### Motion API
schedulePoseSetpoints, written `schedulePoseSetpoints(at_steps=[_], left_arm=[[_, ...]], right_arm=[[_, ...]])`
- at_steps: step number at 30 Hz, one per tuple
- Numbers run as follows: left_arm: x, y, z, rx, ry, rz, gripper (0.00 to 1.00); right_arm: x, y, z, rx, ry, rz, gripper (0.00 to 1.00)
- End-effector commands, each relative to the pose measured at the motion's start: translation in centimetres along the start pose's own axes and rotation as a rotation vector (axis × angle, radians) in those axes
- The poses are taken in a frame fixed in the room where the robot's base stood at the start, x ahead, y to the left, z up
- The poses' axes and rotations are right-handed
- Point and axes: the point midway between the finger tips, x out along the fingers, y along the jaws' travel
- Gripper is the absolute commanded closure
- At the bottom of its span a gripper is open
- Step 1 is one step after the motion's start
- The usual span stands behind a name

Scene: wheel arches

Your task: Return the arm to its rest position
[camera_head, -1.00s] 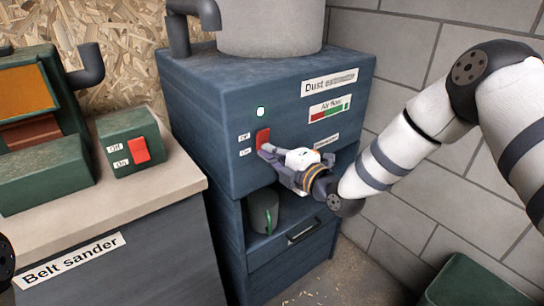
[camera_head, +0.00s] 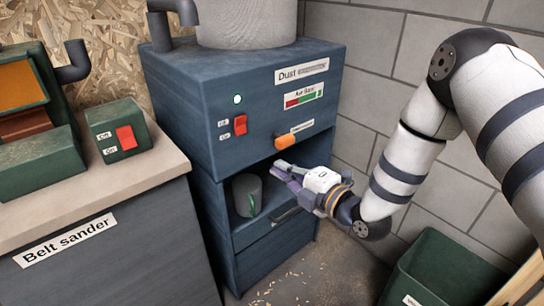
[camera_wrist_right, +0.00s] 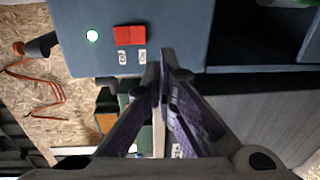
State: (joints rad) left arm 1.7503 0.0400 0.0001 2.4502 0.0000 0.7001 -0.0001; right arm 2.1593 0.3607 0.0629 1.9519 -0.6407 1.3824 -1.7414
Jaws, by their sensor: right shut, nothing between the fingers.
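My right arm (camera_head: 420,130) comes in from the right in the head view. My right gripper (camera_head: 282,170) is shut and empty in front of the open shelf of the blue dust extractor (camera_head: 200,110), clear of its front panel. In the right wrist view the fingertips (camera_wrist_right: 161,75) are together, with nothing between them. The extractor's red switch (camera_head: 240,125) is up and left of the gripper; it also shows in the right wrist view (camera_wrist_right: 129,35). A round light (camera_head: 238,99) above it glows greenish white. My left gripper is not in view.
An orange knob (camera_head: 287,142) juts from the panel just above the gripper. A grey cup (camera_head: 246,195) stands on the shelf. The belt sander's bench (camera_head: 95,192) with a red switch (camera_head: 127,138) is at left. A green bin (camera_head: 445,268) stands lower right, beside the block wall.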

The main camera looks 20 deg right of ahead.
Motion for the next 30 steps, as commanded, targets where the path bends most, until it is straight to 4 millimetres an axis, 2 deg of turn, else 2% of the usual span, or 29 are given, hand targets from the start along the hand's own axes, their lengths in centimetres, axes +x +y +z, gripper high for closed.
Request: schedulePoseSetpoints(at_steps=[4, 16, 18, 20, 23, 24, 26, 27, 29, 30], left_arm=[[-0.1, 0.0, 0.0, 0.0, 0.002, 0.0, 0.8], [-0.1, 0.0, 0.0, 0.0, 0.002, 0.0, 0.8], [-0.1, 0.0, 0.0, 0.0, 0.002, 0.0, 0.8], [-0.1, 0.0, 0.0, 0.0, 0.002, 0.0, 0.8], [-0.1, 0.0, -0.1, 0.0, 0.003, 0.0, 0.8], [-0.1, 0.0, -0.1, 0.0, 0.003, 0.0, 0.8], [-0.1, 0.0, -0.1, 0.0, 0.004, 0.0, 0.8], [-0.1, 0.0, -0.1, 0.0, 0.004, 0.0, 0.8], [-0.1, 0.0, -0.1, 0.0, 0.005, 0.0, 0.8], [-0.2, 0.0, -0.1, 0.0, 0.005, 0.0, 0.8]], right_arm=[[-0.7, -0.2, 0.0, 0.001, 0.0, 0.0, 1.0], [-0.7, -0.2, 0.0, 0.001, 0.0, -0.001, 1.0], [-0.9, -1.0, -0.2, 0.031, -0.001, -0.026, 1.0], [-1.7, -3.3, -0.9, 0.124, -0.009, -0.102, 1.0], [-5.2, -10.4, -3.2, 0.424, -0.078, -0.347, 1.0], [-7.5, -13.6, -4.4, 0.568, -0.138, -0.464, 1.0], [-11.5, -17.8, -6.1, 0.774, -0.256, -0.631, 1.0], [-14.6, -20.2, -7.2, 0.901, -0.356, -0.734, 1.0], [-19.6, -23.2, -8.8, 1.074, -0.532, -0.873, 1.0], [-23.0, -24.7, -9.9, 1.173, -0.666, -0.954, 1.0]])
